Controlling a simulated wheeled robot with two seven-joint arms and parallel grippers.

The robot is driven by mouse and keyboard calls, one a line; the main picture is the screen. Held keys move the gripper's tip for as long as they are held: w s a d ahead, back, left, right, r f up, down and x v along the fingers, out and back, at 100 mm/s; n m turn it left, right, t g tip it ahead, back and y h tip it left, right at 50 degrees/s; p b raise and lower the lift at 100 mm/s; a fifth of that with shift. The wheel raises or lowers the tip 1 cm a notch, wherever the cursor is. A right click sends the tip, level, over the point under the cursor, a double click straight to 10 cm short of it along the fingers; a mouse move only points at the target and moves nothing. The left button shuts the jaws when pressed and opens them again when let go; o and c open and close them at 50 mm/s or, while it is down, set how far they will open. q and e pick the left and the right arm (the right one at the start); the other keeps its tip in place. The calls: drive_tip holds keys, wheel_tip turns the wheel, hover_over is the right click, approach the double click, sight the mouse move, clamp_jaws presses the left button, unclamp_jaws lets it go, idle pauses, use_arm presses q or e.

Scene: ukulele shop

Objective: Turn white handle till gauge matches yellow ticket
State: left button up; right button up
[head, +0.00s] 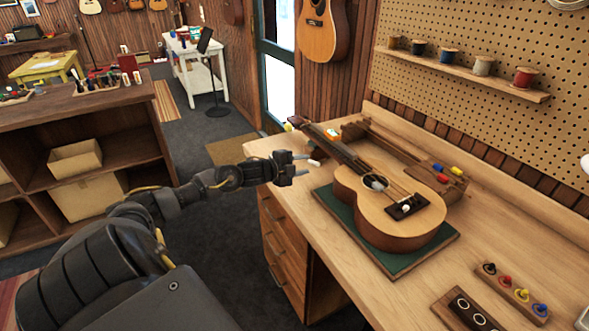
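A ukulele (380,208) lies face up on a green mat (407,267) on the wooden bench, its neck pointing to the back left. A yellow knob (288,127) shows beside its headstock (302,124). A small white and orange item (332,133) sits near the neck; I cannot tell whether it is the gauge. A small white piece (313,162), perhaps the white handle, shows just beyond my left gripper (303,166). That gripper is at the bench's left edge, its fingers apart with nothing visible between them. I cannot make out a yellow ticket. My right gripper is out of view.
A wooden rack (400,157) with red and yellow pieces lies behind the ukulele. A board with coloured knobs (521,295) and a board with rings (466,310) are at the front right. Spools (483,65) stand on a pegboard shelf.

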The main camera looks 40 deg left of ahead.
use_arm(q)
drive_tip(key=shift+v, duration=1.95)
